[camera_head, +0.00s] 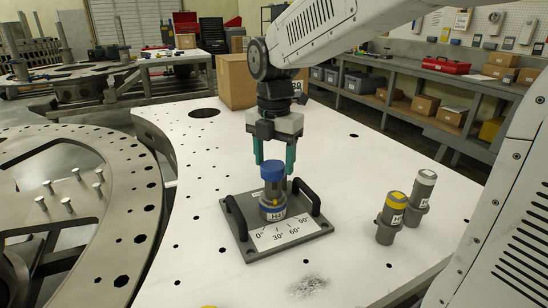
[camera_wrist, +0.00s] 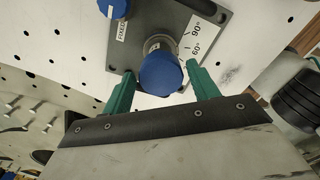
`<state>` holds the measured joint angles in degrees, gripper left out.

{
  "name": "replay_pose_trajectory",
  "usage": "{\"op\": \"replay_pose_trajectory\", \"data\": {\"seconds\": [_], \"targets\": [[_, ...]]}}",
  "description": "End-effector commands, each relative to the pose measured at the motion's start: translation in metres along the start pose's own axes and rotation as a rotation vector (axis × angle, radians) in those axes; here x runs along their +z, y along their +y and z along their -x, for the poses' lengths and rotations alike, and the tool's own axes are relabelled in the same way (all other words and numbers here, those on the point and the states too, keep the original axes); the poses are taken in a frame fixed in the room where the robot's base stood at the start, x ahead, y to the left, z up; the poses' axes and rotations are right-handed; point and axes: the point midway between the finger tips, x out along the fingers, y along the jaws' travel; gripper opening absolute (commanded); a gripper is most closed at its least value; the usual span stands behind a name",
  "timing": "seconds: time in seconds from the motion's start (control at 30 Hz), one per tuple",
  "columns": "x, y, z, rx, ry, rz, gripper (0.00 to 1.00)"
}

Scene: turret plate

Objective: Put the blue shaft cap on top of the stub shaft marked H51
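A blue shaft cap (camera_head: 272,172) sits on a grey shaft (camera_head: 272,195) standing upright in the fixture plate (camera_head: 240,228). The shaft's white label begins with H; the rest is not clear. In the wrist view the blue top (camera_wrist: 161,74) lies between and beyond the fingertips. My gripper (camera_head: 275,165) is open, pointing down above the cap, with its green fingers on either side and nothing held. A second blue round top (camera_wrist: 115,8) shows at the upper edge of the wrist view; I cannot pick it out in the head view.
Two dark handles (camera_head: 306,197) flank the shaft, with an angle scale (camera_head: 284,231) in front. A cardboard box (camera_head: 236,82) stands behind. The white table between is mostly clear.

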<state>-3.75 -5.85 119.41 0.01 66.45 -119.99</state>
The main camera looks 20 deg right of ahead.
Motion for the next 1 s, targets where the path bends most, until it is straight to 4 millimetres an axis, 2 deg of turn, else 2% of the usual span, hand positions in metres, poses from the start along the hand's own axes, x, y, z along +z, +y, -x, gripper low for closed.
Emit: {"op": "replay_pose_trajectory", "data": {"seconds": [0.37,0.47,0.8,1.0], "targets": [[0.0,0.0,0.003,0.001,-0.001,0.0,0.75],[0.0,0.001,0.014,0.003,-0.002,0.0,0.75],[0.0,0.001,0.068,0.002,-0.001,0.0,0.75],[0.0,0.0,0.078,0.0,0.0,0.0,0.75]]}}
